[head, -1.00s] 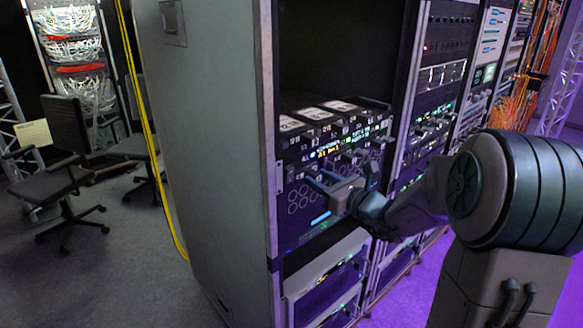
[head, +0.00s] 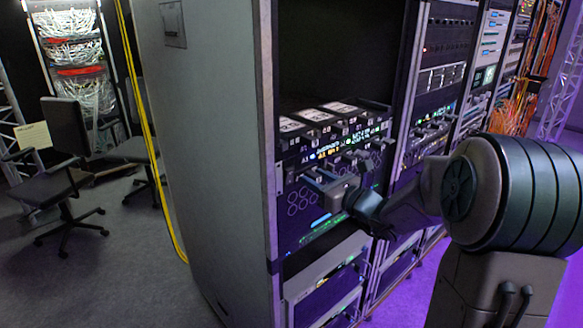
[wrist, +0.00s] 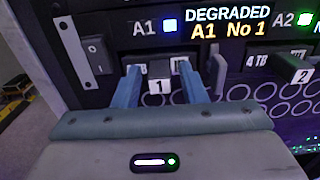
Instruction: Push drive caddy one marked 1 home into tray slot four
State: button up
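The drive caddy marked 1 (wrist: 160,84) shows in the wrist view as a grey block with a white "1" tag, low in the front of the drive unit. My gripper (wrist: 159,70) has its two blue fingers apart, one on each side of this block, with pale label strips showing between block and fingers. I see no clear contact on the sides. In the head view my gripper (head: 314,176) reaches the front of the drive tray (head: 312,203). The display (wrist: 228,22) above reads "DEGRADED A1 No 1". I cannot make out which slot is four.
A caddy marked 2 (wrist: 300,76) sits to the right, with a grey upright latch (wrist: 216,75) between. A rocker switch (wrist: 96,54) and metal rail (wrist: 77,50) lie left. The grey cabinet side (head: 205,150) bounds the left. Office chairs (head: 62,180) stand farther left.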

grip_shut()
jog(key=shift+v, duration=0.85)
jog(key=shift+s+d+r, duration=0.1)
jog(key=shift+r, duration=0.05)
jog(key=v, duration=1)
jog(key=shift+p, duration=0.35)
dwell(0.4)
